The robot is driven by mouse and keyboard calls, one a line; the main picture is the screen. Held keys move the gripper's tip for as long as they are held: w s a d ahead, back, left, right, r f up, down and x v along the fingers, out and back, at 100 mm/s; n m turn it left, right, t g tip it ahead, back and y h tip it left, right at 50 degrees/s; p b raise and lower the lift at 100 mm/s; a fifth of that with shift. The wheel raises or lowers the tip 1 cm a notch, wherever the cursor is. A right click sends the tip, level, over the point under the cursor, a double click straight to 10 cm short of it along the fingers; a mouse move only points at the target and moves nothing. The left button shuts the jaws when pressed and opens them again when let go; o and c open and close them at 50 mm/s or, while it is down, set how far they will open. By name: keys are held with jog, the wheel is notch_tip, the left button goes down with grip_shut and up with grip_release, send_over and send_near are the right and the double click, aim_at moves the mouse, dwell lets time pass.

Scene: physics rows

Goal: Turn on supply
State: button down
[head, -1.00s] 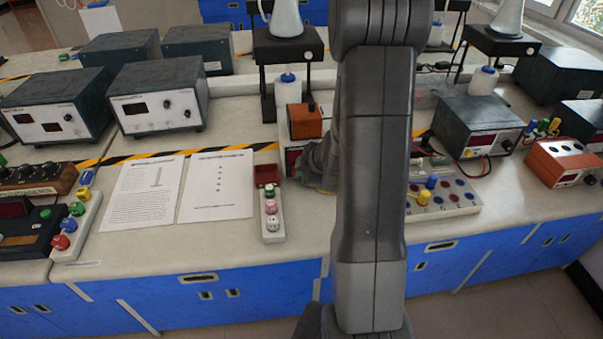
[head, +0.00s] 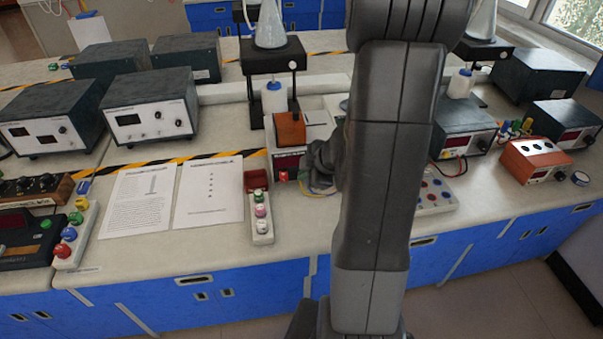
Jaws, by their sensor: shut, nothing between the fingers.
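A small supply-like unit (head: 287,160) with a dark red display stands on the bench at the centre, with a red switch (head: 283,176) low on its front. My gripper (head: 318,166) is at the right of this front, shut and empty, partly hidden behind my own arm. I cannot tell whether it touches the unit. Other supply-like boxes are a dark box with a white front (head: 150,110), a similar one at far left (head: 50,120), a dark one (head: 465,130) behind my arm and an orange one (head: 535,160) at right. The pictures do not mark which is the task's supply.
An orange block (head: 290,130) sits on the central unit. A button strip (head: 261,215) lies left of it, beside two paper sheets (head: 208,190). A terminal board (head: 436,194) is partly covered by my arm. A flask stand (head: 272,55) rises behind. The bench's front strip is mostly clear.

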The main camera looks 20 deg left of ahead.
aim_at(284, 177)
dwell(0.3)
jog(key=shift+s+f+p, duration=0.15)
jog(key=shift+f+p, duration=0.6)
jog(key=shift+p, duration=0.4)
jog(key=b+x, duration=0.2)
jog(key=x, duration=0.2)
jog(key=b+x, duration=0.2)
jog(key=x, duration=0.3)
jog(key=shift+s+f, duration=0.2)
jog(key=shift+f, duration=0.2)
jog(key=w+a, duration=0.1)
jog(key=w+p, duration=0.1)
jog(key=shift+w+a+f, duration=0.2)
jog(key=shift+w+a, duration=0.15)
jog(key=shift+w+a+f+p, duration=0.15)
jog(key=shift+w+a+p, duration=0.2)
jog(key=shift+w, duration=0.15)
